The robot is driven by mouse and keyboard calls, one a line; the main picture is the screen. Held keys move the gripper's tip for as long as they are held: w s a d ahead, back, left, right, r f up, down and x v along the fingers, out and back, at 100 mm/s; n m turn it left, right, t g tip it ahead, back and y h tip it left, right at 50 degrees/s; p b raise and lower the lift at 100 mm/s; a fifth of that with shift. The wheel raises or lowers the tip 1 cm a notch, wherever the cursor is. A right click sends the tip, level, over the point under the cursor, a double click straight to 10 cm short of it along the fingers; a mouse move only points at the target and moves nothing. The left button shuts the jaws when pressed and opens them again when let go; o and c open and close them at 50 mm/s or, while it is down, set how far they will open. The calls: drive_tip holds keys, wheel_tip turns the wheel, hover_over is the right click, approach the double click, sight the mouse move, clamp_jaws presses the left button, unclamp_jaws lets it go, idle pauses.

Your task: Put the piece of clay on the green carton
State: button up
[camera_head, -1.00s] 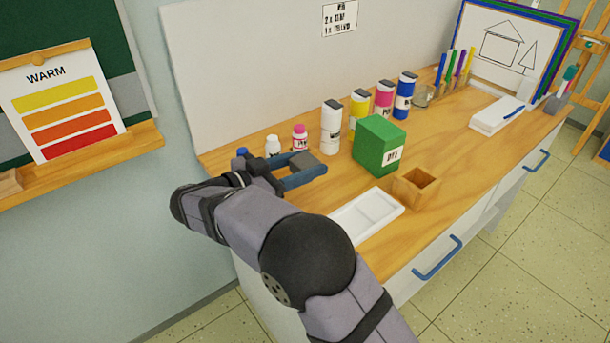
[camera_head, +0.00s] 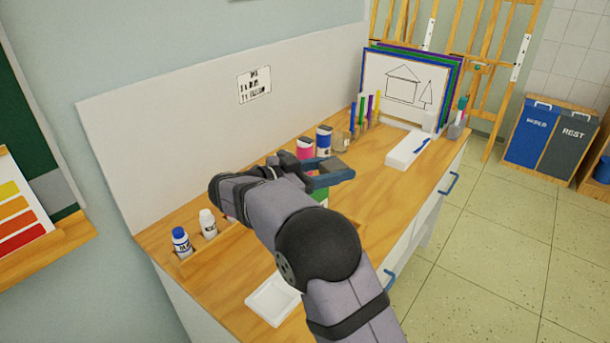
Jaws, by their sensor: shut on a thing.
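The piece of clay (camera_head: 329,165) is a small grey block held between the blue fingers of my gripper (camera_head: 338,173). My gripper is shut on it, above the worktop. The green carton (camera_head: 322,196) shows only as a small green patch just below the fingers; my gripper and arm hide the rest. In this view the clay appears over the carton, but I cannot tell the gap between them.
Pink (camera_head: 304,147) and blue (camera_head: 324,140) dye bottles stand behind my gripper, near a glass jar (camera_head: 341,141). Small bottles (camera_head: 181,242) stand at the left, a white tray (camera_head: 271,301) at the front. A white box (camera_head: 409,149) lies right; bare wood lies between.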

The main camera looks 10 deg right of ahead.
sight(322, 196)
drive_tip(key=w+r, duration=0.1)
drive_tip(key=w+d+t, duration=0.1)
drive_tip(key=shift+w+d+r+n, duration=0.15)
drive_tip(key=shift+w+r+n, duration=0.2)
drive_tip(key=shift+n, duration=0.05)
drive_tip(key=w+a+f+n+t+y, duration=0.1)
drive_tip(key=w+a+n+t+y, duration=0.2)
drive_tip(key=w+a+t, duration=0.15)
drive_tip(key=shift+g, duration=0.35)
drive_tip(key=shift+w+f+p, duration=0.15)
drive_tip(key=shift+f+p, duration=0.3)
drive_tip(key=shift+f, duration=1.15)
drive_tip(key=shift+w+f+p, duration=0.15)
drive_tip(key=shift+f+p, duration=0.3)
drive_tip(key=shift+f, duration=1.2)
drive_tip(key=shift+w+f+p, duration=0.15)
drive_tip(key=shift+f+p, duration=0.3)
drive_tip(key=shift+f, duration=1.25)
drive_tip(key=shift+f+b, duration=0.2)
drive_tip(key=shift+b, duration=0.25)
drive_tip(key=o, duration=1.2)
drive_tip(key=shift+c, duration=0.2)
drive_tip(key=shift+r, duration=0.15)
